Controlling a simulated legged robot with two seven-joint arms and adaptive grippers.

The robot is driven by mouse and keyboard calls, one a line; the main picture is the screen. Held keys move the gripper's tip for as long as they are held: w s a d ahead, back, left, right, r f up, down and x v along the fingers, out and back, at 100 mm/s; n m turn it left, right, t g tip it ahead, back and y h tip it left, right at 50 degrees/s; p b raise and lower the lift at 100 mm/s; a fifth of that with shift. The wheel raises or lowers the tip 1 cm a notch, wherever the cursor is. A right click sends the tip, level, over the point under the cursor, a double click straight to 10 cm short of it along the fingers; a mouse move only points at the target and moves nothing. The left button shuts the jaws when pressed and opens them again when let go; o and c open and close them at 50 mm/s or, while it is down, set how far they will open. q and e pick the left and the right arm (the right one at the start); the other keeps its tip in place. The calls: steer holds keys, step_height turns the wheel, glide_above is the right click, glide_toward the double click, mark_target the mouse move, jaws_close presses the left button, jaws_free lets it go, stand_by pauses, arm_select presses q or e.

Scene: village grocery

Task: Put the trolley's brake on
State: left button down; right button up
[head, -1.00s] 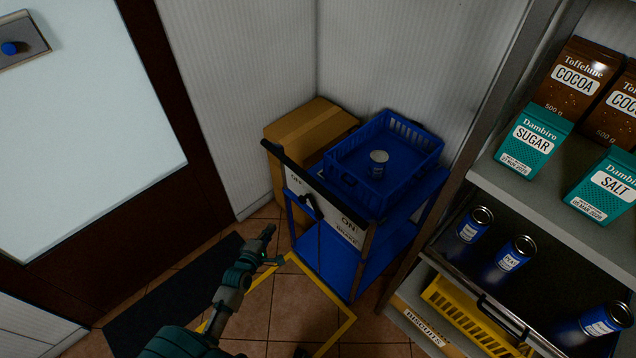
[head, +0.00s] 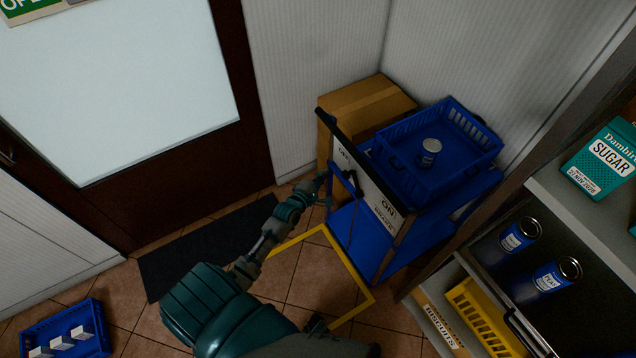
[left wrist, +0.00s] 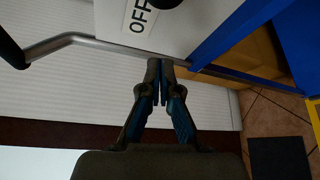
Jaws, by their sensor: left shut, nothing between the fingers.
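The blue trolley (head: 358,238) stands in the corner with its white brake panel (head: 372,190) facing me. The panel reads OFF at its left end and ON BRAKE at its right. A dark lever (head: 351,180) stands out in front of it, toward the OFF end. My left gripper (head: 323,190) is shut and empty, close to the panel's OFF end and left of the lever. In the left wrist view its shut fingertips (left wrist: 158,65) are by a bent grey bar (left wrist: 85,39), beside the OFF label (left wrist: 141,14). Contact cannot be told. My right gripper is not in view.
A blue crate (head: 480,165) with a can sits on the trolley. A cardboard box (head: 365,100) stands behind it. Shelves (head: 575,215) rise at the right. A yellow floor outline (head: 350,270) and dark mat (head: 205,250) lie in front. Another blue crate (head: 65,325) is lower left.

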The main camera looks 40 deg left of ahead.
arm_select(q)
steer(key=d, duration=0.1)
steer(key=w+d, duration=0.1)
steer(key=w+d+r, duration=0.1)
steer(key=d, duration=0.1)
steer(key=shift+w+d+p, duration=0.1)
steer(key=shift+p, duration=0.3)
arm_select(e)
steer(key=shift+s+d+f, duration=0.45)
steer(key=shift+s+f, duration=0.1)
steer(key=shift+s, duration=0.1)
arm_select(q)
steer(key=shift+a, duration=0.25)
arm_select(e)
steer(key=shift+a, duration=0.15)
